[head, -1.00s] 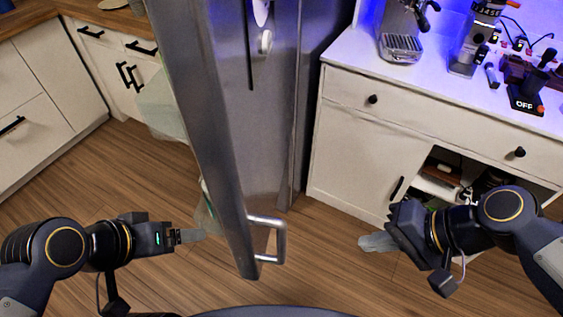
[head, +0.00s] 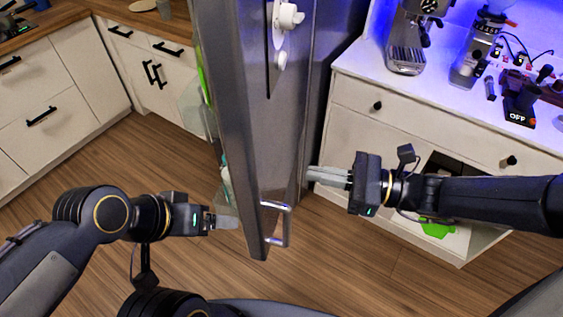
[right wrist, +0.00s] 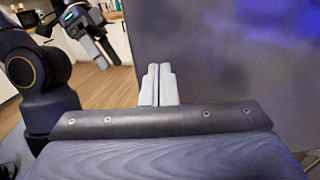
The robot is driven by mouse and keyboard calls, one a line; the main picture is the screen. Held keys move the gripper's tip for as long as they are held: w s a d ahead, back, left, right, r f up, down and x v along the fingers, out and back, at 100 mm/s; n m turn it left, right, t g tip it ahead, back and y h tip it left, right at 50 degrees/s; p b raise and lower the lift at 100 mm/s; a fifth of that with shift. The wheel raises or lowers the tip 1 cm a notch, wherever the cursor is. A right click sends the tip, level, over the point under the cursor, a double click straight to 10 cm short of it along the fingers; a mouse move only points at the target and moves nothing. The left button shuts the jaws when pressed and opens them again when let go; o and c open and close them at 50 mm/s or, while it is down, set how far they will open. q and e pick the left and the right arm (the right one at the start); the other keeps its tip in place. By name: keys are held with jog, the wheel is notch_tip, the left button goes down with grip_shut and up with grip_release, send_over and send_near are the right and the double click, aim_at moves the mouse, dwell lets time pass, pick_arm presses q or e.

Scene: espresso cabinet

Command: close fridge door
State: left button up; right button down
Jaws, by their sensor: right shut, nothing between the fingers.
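The fridge door (head: 231,130) stands open as a tall steel panel, its edge towards me. Its bar handle (head: 288,224) is low on its right face. My right gripper (head: 312,173) is shut and empty, right of the door and above the handle, fingers pointing left at the steel; I cannot tell whether they touch it. In the right wrist view its fingertips (right wrist: 158,70) lie together before a blurred grey surface. My left gripper (head: 232,222) is left of the door, beside its shelf side, fingertips close to the edge; its opening is unclear. It also shows in the right wrist view (right wrist: 98,48).
A white cabinet (head: 375,135) with an espresso machine (head: 407,40) and a grinder (head: 474,50) stands at right, close to my right forearm. White kitchen drawers (head: 60,110) are at far left. Wooden floor (head: 350,270) is clear in front.

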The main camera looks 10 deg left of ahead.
aim_at(264, 164)
jog(key=a+p, duration=0.1)
jog(key=a, duration=0.7)
